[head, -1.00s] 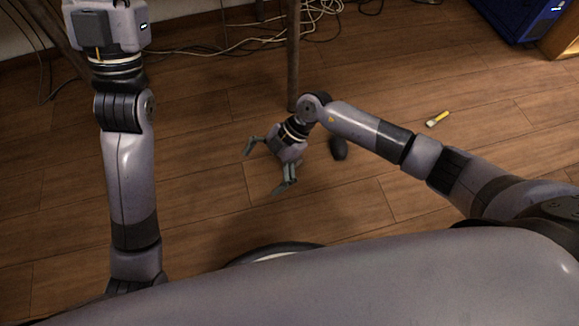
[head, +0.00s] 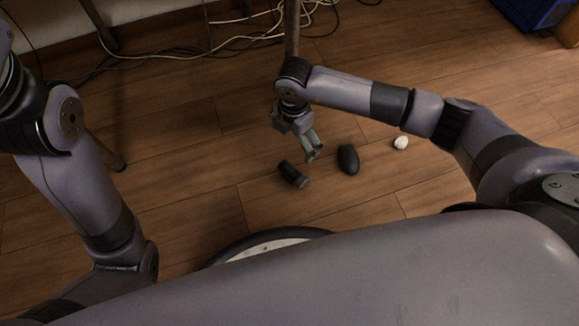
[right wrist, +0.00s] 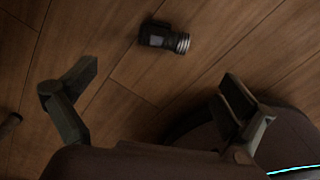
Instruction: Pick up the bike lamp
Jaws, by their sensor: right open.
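The bike lamp (head: 293,174) looks like a short black cylinder with a ribbed grey end, lying on its side on the wooden floor. It also shows in the right wrist view (right wrist: 163,38), at the top, with its ribbed end to the right. My right gripper (head: 313,150) is above the floor, just up and right of the lamp in the head view. In the right wrist view its fingers are spread wide and empty, with the lamp apart from both. My left arm runs off the left edge, and its gripper is out of view.
A dark rounded object (head: 348,159), perhaps a mouse, lies right of the lamp, with a small white object (head: 401,143) farther right. A table leg (head: 291,30) and loose cables (head: 235,38) are behind.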

